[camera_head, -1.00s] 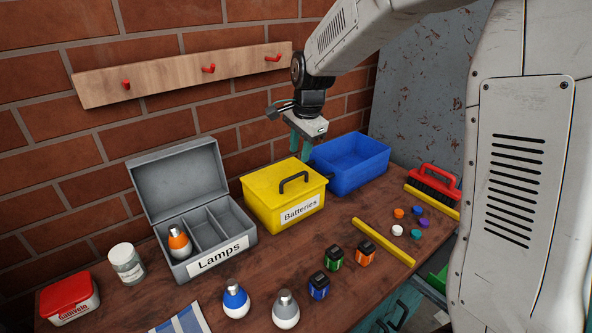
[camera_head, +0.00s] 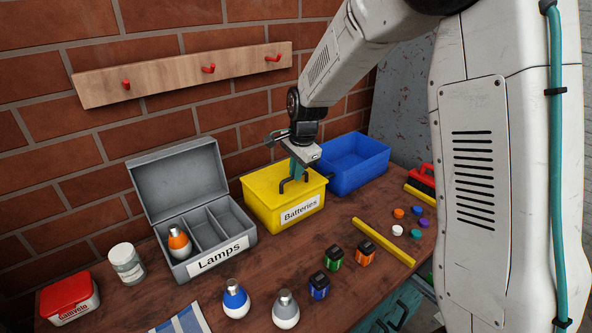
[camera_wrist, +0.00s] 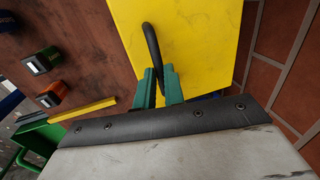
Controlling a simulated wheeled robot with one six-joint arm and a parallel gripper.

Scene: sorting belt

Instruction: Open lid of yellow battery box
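The yellow battery box (camera_head: 262,208), labelled "Batteries", stands on the table with its lid (camera_head: 262,183) closed. A black arched handle (camera_head: 283,187) sits on top of the lid. My gripper (camera_head: 299,175) is right above the lid at the handle, pointing down. In the wrist view its two teal fingers (camera_wrist: 159,86) are apart, with the black handle (camera_wrist: 153,50) reaching between them. I cannot tell whether the fingers touch it.
A grey "Lamps" box (camera_head: 207,263) with raised lid stands left of the yellow box. A blue bin (camera_head: 345,180) is close on the right. Several small batteries (camera_head: 333,258) and bulbs (camera_head: 236,303) lie in front, with a yellow bar (camera_head: 384,242). A brick wall is behind.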

